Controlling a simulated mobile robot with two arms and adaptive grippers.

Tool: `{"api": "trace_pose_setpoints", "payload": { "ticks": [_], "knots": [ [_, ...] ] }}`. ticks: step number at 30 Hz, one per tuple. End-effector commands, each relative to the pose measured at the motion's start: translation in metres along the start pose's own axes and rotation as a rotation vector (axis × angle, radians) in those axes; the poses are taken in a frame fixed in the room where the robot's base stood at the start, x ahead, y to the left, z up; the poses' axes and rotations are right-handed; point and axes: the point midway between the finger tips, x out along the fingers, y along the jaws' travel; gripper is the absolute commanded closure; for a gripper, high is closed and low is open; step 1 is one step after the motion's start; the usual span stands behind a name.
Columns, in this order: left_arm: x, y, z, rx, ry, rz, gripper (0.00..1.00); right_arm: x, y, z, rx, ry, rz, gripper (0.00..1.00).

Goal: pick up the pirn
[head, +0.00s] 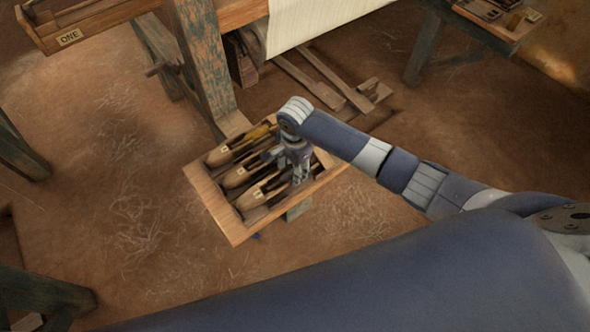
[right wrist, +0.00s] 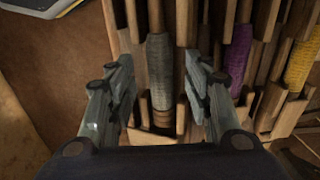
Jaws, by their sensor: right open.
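A wooden tray (head: 213,212) holds several boat-shaped wooden shuttles (head: 236,178) side by side. In the right wrist view, a grey-wound pirn (right wrist: 161,72) sits lengthwise in a shuttle, its ringed wooden butt toward the bottom. A purple-wound pirn (right wrist: 239,50) and a yellow-wound pirn (right wrist: 300,66) lie in shuttles to its right. My right gripper (head: 296,166) points down over the tray's right part. Its open fingers are either side of the grey pirn in the right wrist view; contact cannot be told. In the head view the gripper hides part of the tray. My left gripper is out of view.
A worn wooden loom post (head: 203,60) rises just behind the tray. White cloth (head: 320,20) and wooden treadles (head: 310,82) are beyond it. The earthen floor left of the tray is clear.

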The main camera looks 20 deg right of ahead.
Motion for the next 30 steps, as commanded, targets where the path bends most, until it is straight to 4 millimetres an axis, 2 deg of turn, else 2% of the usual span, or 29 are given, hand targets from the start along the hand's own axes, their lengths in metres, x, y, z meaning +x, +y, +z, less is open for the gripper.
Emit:
{"api": "trace_pose_setpoints", "payload": {
  "ticks": [5, 12, 13, 18, 19, 30],
  "knots": [
    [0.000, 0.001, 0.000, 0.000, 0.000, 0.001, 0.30, 0.017, 0.002, 0.000, -0.001, 0.001, 0.005, 0.53],
    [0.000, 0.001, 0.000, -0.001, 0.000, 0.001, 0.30, 0.018, 0.001, 0.000, -0.001, 0.001, 0.002, 0.53],
    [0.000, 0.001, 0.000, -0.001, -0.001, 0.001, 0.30, 0.018, 0.001, 0.000, -0.001, 0.001, 0.002, 0.57],
    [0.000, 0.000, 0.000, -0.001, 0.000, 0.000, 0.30, 0.018, 0.000, 0.000, -0.001, 0.001, -0.002, 0.96],
    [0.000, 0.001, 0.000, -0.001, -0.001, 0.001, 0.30, 0.018, 0.000, 0.000, -0.001, 0.001, -0.002, 1.00],
    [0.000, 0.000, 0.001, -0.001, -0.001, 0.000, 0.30, 0.017, 0.000, 0.000, -0.001, 0.000, -0.001, 1.00]
  ]
}}
